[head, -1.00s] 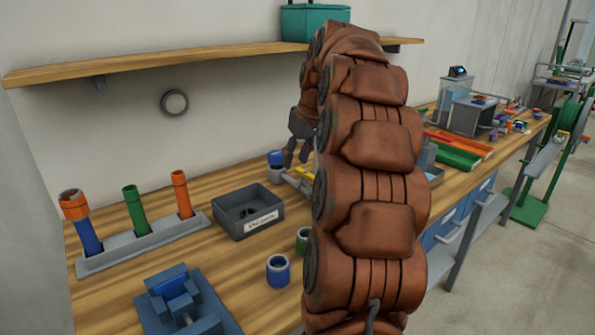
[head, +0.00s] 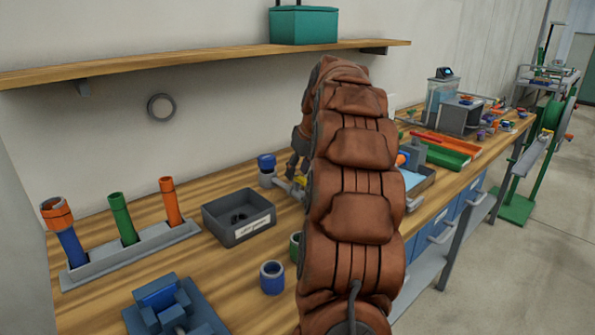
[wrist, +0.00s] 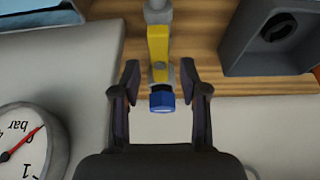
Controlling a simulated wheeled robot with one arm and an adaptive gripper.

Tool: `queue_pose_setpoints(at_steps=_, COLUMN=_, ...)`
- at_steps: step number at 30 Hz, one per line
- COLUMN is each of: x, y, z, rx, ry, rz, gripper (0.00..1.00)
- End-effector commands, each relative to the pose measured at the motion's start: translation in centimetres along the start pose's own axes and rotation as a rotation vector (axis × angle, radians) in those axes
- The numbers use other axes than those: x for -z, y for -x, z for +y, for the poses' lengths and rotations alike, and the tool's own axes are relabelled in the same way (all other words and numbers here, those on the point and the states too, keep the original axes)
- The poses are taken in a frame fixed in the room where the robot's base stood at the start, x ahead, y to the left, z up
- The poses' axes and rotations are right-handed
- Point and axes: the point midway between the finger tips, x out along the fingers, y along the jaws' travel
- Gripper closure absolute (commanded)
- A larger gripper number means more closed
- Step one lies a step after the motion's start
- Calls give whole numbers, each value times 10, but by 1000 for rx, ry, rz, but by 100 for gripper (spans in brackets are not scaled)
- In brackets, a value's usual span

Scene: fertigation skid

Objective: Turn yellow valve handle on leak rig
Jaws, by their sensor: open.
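The yellow valve handle (wrist: 158,45) shows in the wrist view as a flat bar below a grey fitting (wrist: 158,10), with a blue cap (wrist: 162,98) at its lower end. My gripper (wrist: 160,72) is open, one finger on each side of the handle's lower end and the blue cap, with gaps on both sides. I cannot tell how far the fingertips are above it. In the head view, a small piece of yellow (head: 301,182) shows beside my gripper (head: 296,168), and my arm hides most of the leak rig.
A pressure gauge (wrist: 22,145) lies left of my fingers in the wrist view. A grey bin (head: 240,232) with dark rings is left of the rig. A blue-capped fitting (head: 266,168) stands behind, a blue-ringed cup (head: 272,277) in front. A shelf (head: 200,60) runs above.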

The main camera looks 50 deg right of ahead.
Motion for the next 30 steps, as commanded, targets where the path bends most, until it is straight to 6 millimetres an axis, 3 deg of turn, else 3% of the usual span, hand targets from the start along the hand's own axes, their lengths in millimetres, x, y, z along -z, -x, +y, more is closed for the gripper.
queue_pose_setpoints(at_steps=11, x=0, y=-9, z=1, rx=-2, ry=-1, rz=2, gripper=57)
queue_pose_setpoints(at_steps=23, x=0, y=-8, z=1, rx=-2, ry=-1, rz=2, gripper=99)
queue_pose_setpoints(at_steps=30, x=0, y=-8, z=1, rx=-2, ry=-2, rz=2, gripper=100)
